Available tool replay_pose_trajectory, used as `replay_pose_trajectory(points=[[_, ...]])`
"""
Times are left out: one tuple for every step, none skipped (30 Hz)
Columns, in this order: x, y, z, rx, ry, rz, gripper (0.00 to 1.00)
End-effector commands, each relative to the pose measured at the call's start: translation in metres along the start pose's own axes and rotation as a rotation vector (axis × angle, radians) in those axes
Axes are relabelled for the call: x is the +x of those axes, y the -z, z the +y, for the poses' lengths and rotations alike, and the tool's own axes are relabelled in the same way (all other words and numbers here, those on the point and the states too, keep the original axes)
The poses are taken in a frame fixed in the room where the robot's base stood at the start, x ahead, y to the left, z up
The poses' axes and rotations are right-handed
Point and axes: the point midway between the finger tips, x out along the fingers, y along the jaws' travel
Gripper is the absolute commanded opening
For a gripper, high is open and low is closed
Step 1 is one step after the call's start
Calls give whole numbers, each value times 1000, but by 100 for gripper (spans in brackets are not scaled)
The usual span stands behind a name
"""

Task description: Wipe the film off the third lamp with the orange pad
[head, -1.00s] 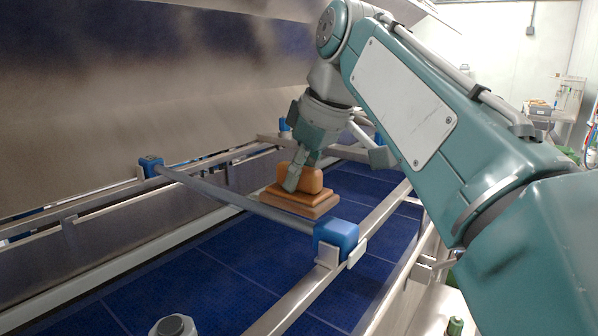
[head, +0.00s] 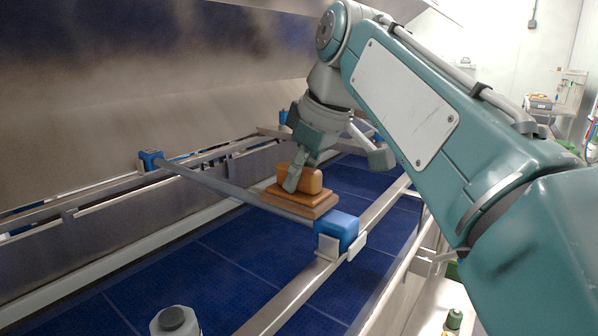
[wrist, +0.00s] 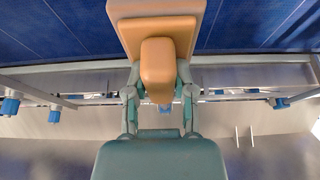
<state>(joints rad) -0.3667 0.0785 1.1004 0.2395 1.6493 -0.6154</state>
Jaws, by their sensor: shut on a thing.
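The orange pad (head: 303,198) has a block handle on a wide, stepped base. My gripper (head: 293,180) is shut on its handle, which also shows in the wrist view (wrist: 158,70). The nearest lamp (head: 222,187) is a thin grey tube crossing the belt between two blue end blocks. The pad is at this tube's right part, close to the right end block (head: 336,230), and hides a little of the tube. I cannot tell whether pad and tube touch. No film can be made out on the tube. Which lamp counts as third is unclear.
Metal rails (head: 290,298) run along both sides of the blue belt (head: 225,270). More blue blocks stand farther down the tunnel. A grey-capped container (head: 173,320) is at the bottom edge. A sloping metal wall (head: 100,110) closes the left side.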

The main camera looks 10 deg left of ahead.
Motion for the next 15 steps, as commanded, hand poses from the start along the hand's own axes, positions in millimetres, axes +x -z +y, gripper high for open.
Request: replay_pose_trajectory(points=[[1,0,0,0,0,0,0],[1,-1,0,0,0,0,0],[2,-1,0,0,0,0,0],[2,-1,0,0,0,0,0],[2,-1,0,0,0,0,0],[2,0,0,0,0,0,0],[3,1,0,-1,0,0,0],[4,2,0,-1,0,0,0],[5,5,0,-2,1,-1,0],[6,8,0,-2,1,-1,0],[7,10,0,-2,1,-1,0],[8,13,0,-2,1,0,0],[9,15,0,-2,1,0,0],[10,17,0,-1,1,-1,0],[11,20,0,-1,1,-1,0]])
